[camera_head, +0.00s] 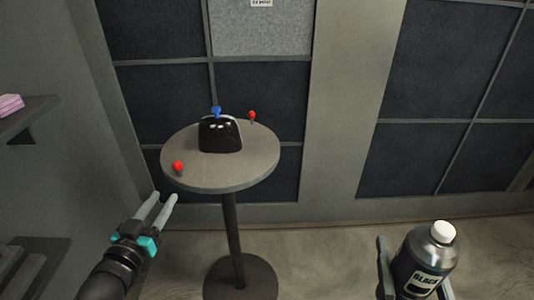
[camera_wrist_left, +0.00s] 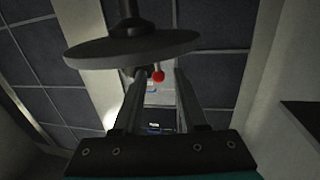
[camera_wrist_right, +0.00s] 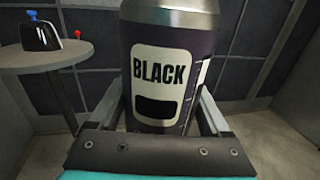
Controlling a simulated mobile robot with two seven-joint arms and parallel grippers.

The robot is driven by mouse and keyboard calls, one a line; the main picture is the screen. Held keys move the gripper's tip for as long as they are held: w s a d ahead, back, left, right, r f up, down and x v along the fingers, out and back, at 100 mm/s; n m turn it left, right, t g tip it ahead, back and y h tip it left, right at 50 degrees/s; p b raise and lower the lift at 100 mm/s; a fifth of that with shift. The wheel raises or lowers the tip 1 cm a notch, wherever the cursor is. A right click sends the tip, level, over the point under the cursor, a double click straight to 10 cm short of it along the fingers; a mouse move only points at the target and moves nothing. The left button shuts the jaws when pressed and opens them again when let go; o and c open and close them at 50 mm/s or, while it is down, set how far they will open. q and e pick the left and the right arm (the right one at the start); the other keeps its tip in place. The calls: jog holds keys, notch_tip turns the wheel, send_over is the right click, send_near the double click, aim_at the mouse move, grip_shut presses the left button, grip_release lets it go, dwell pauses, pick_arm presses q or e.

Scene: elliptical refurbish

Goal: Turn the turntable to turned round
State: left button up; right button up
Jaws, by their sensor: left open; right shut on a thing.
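The turntable is a round grey top (camera_head: 215,178) on a dark post and round base. Two red knobs stand near its rim, one at the front left (camera_head: 178,167) and one at the back right (camera_head: 252,116). A black glossy object (camera_head: 220,136) with a blue knob (camera_head: 216,112) sits on the top. My left gripper (camera_head: 161,198) is open and empty, below and in front of the front-left red knob. In the left wrist view a red knob (camera_wrist_left: 158,75) shows between the fingers, beyond their tips. My right gripper (camera_wrist_right: 158,108) is shut on a bottle labelled BLACK (camera_wrist_right: 165,70).
A shelf (camera_head: 22,117) with pink items is on the left wall. A panelled wall (camera_head: 262,88) stands close behind the turntable. The floor (camera_head: 330,250) between the turntable and the bottle is clear.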

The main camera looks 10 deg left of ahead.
aim_at(180, 171)
jog(key=shift+w+d, duration=0.1)
jog(key=shift+d, duration=0.05)
pick_arm(q)
jog(key=w+b, duration=0.1)
jog(key=w, duration=0.3)
jog(key=w+r+b, duration=0.1)
jog(key=w, duration=0.3)
jog(key=w+b, duration=0.1)
jog(key=w, duration=0.3)
jog(key=shift+w+r, duration=0.15)
pick_arm(e)
notch_tip(180, 171, down, 3)
jog(key=shift+r, duration=0.1)
pick_arm(q)
grip_shut()
dwell(1.0)
